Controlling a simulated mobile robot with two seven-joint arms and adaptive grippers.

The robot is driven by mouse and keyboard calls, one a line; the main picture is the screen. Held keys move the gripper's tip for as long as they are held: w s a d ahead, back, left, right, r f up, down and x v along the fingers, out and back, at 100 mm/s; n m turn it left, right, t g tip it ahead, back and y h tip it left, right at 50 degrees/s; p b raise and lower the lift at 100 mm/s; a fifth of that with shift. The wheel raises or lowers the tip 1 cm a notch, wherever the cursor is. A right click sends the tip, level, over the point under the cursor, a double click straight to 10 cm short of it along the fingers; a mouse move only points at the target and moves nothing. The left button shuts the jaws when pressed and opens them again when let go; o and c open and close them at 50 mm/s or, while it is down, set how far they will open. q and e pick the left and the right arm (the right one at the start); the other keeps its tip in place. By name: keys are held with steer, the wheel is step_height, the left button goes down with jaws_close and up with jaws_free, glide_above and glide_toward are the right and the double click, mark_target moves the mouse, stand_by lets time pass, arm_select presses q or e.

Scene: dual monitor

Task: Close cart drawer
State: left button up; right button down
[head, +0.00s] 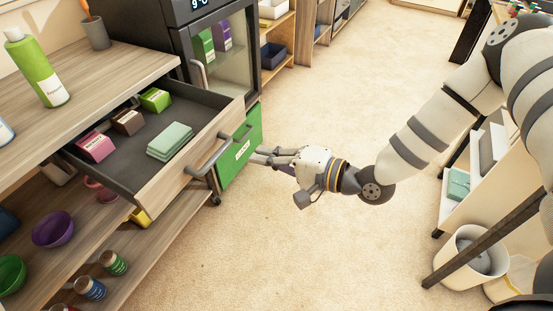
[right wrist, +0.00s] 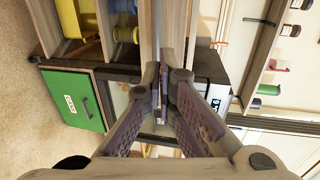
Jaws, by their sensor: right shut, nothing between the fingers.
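The cart drawer (head: 172,193) is pulled out from under the wooden top at the left of the head view. It has a wooden front, a dark inside and a grey bar handle (head: 208,157). Green, brown and pink boxes and a folded pale green cloth (head: 170,141) lie in it. My right gripper (head: 260,155) is shut and empty, out to the right of the drawer front, with its fingers pointing left toward the handle side. In the right wrist view, its fingertips (right wrist: 165,82) are together in front of wooden edges. Contact with the drawer cannot be told. My left gripper is out of view.
A green drawer (head: 240,148) with a white label is beyond the cart, below a dark glass-door appliance (head: 225,50). A green bottle (head: 37,68) stands on the wooden top. Bowls and jars sit on the lower shelves. Open carpet (head: 300,250) lies right of the cart.

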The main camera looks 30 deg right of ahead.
mark_target(225, 148)
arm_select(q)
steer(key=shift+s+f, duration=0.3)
arm_select(e)
steer(key=x, duration=0.7)
steer(key=shift+w+a, duration=0.15)
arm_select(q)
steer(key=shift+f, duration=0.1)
